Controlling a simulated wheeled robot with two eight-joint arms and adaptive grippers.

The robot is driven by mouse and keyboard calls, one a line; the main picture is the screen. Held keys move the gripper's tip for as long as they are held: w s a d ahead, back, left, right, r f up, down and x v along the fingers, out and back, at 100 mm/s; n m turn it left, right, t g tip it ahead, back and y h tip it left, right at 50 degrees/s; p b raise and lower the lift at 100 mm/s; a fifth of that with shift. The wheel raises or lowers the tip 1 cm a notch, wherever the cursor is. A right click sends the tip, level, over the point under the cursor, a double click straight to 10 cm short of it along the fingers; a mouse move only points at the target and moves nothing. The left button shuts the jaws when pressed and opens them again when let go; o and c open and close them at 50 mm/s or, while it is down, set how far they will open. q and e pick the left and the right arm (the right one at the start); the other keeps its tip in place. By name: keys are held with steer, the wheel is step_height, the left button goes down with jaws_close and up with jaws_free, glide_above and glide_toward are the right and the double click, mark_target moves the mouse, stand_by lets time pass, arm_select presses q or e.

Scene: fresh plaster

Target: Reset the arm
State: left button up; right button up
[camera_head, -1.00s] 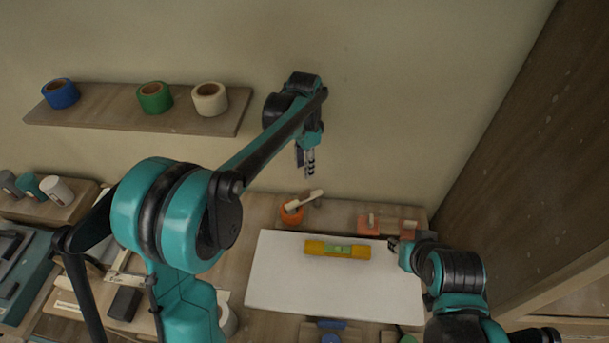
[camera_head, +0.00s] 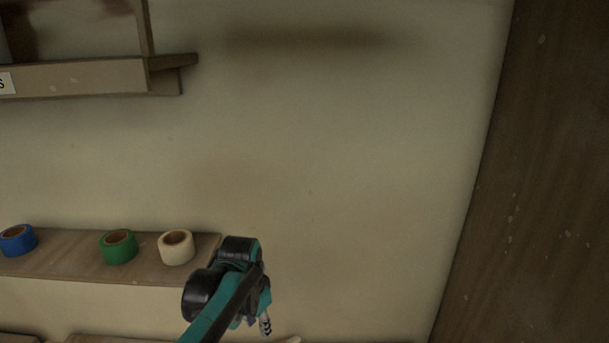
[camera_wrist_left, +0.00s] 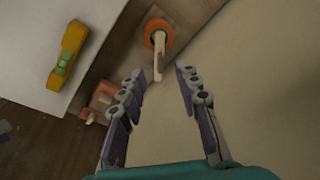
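My left arm comes in at the bottom of the head view, bent at a black joint, with its left gripper (camera_head: 264,326) pointing down near the bottom edge. In the left wrist view the left gripper (camera_wrist_left: 160,82) has its two fingers spread apart, with nothing between the tips. Beyond the fingertips are an orange ring-shaped holder (camera_wrist_left: 158,32) and a pale handle-like piece (camera_wrist_left: 158,62) sticking out of it. My right gripper is outside both current views.
In the head view a wooden shelf (camera_head: 80,262) holds blue (camera_head: 17,241), green (camera_head: 118,247) and cream (camera_head: 176,247) tape rolls. A higher shelf (camera_head: 80,78) is at upper left, a dark wooden panel (camera_head: 540,180) at right. In the wrist view a yellow level (camera_wrist_left: 66,54) lies on a white board (camera_wrist_left: 30,40).

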arm_select(q)
steer(key=s+a+f+n+t+b, duration=0.2)
steer(key=s+a+f+n, duration=0.1)
steer(key=s, duration=0.5)
steer(key=s+a+f+n+t+b, duration=0.2)
steer(key=s+a+f+n+t, duration=0.1)
steer(key=s, duration=0.5)
steer(key=shift+s+a+f+n, duration=0.2)
steer(key=shift+a+f+n, duration=0.05)
steer(key=shift+f+n, duration=0.6)
stand_by(0.4)
